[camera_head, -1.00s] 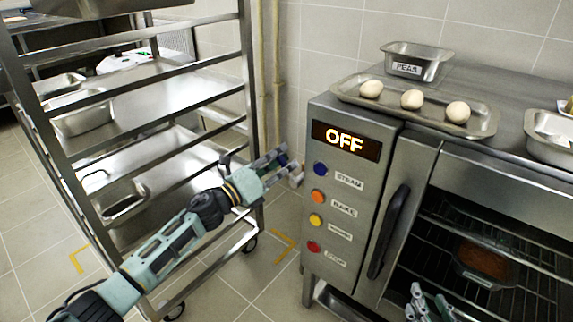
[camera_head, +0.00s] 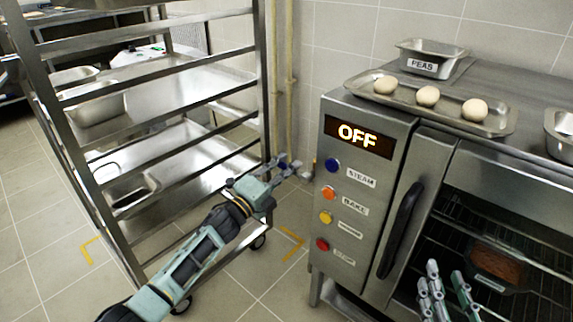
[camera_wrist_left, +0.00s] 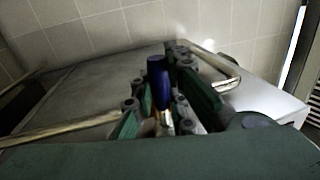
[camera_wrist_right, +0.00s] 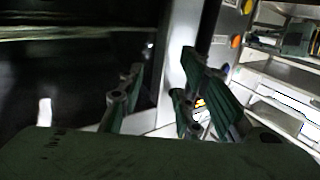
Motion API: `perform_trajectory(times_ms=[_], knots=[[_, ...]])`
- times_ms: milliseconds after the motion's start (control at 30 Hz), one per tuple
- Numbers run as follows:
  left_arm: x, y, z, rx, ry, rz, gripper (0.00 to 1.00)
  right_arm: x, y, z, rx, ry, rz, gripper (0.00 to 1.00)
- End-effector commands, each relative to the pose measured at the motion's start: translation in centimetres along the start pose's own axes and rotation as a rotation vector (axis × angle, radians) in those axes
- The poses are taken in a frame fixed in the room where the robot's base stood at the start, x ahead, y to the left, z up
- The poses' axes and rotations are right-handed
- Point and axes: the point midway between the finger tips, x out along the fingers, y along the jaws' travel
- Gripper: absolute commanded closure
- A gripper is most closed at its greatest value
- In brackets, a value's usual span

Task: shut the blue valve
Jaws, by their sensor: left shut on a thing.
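The blue valve's handle (camera_wrist_left: 157,72) stands between the fingers of my left gripper (camera_wrist_left: 160,88) in the left wrist view. My left gripper (camera_head: 286,168) is shut on this handle, by the wall pipes between the rack and the oven. In the head view the fingers mostly hide the valve. The brass-coloured valve stem (camera_wrist_left: 163,118) shows below the handle. My right gripper (camera_head: 447,288) is open and empty in front of the oven's opening, and its parted fingers also show in the right wrist view (camera_wrist_right: 162,92).
The steel oven (camera_head: 345,245) stands close to the right of my left gripper, with an OFF display (camera_head: 358,136) and coloured buttons. A metal rack (camera_head: 190,154) stands left. Pale pipes (camera_head: 290,80) run up the wall.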

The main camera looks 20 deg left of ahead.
Motion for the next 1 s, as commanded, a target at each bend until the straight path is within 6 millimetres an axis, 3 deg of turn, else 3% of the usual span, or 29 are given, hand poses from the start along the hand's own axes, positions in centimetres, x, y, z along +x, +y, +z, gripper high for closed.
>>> perform_trajectory(times_ms=[700,733,800,1000], knots=[[-0.19,0.73,-0.01,-0.073,-0.016,0.004,1.0,-0.12,0.15,0.57,0.0,-0.025,0.004,0.68],[-0.19,0.73,-0.01,-0.073,-0.016,0.004,0.84,-0.13,0.15,0.58,0.0,-0.025,0.004,0.68],[-0.19,0.73,-0.01,-0.072,-0.016,0.004,0.78,-0.15,0.15,0.6,0.0,-0.025,0.004,0.68],[-0.14,0.61,-0.03,-0.07,-0.014,0.002,0.78,-0.18,0.14,0.6,0.0,-0.024,0.004,0.68]])
